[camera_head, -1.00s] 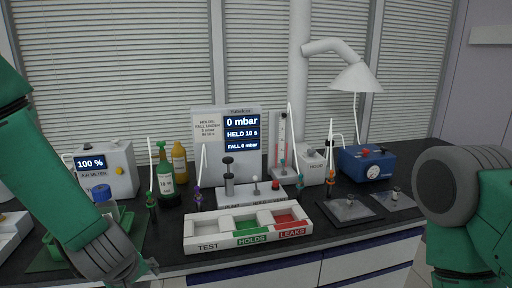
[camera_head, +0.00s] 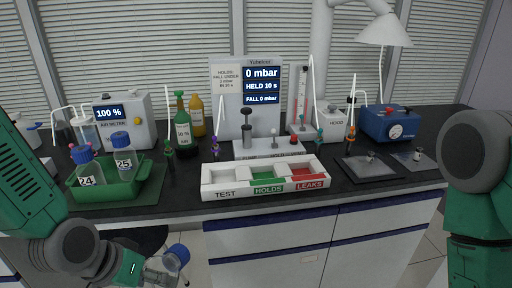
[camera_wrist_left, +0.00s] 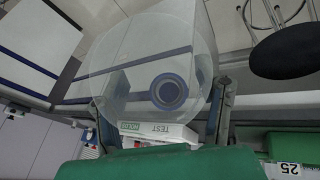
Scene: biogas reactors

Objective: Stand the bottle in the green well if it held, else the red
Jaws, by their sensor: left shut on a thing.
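My left gripper (camera_head: 160,272) is shut on a clear bottle with a blue cap (camera_head: 178,254), tilted, low in front of the bench edge. In the left wrist view the bottle (camera_wrist_left: 130,60) fills the space between the fingers, with a blue ring at its middle. The white rack (camera_head: 212,194) on the bench has a TEST well (camera_head: 222,175), a green HOLDS well (camera_head: 265,179) and a red LEAKS well (camera_head: 305,174); all three look empty. The display (camera_head: 262,86) reads 0 mbar, HELD 10 s, FALL 0 mbar. My right gripper is out of view.
A green tray (camera_head: 110,192) at left holds bottles 24 (camera_head: 86,172) and 25 (camera_head: 124,160). Behind the rack stand a green bottle (camera_head: 183,125) and a test stand with a plunger (camera_head: 247,135). A sign (camera_head: 226,76) says holds means fall under a limit. Dark plates lie at right.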

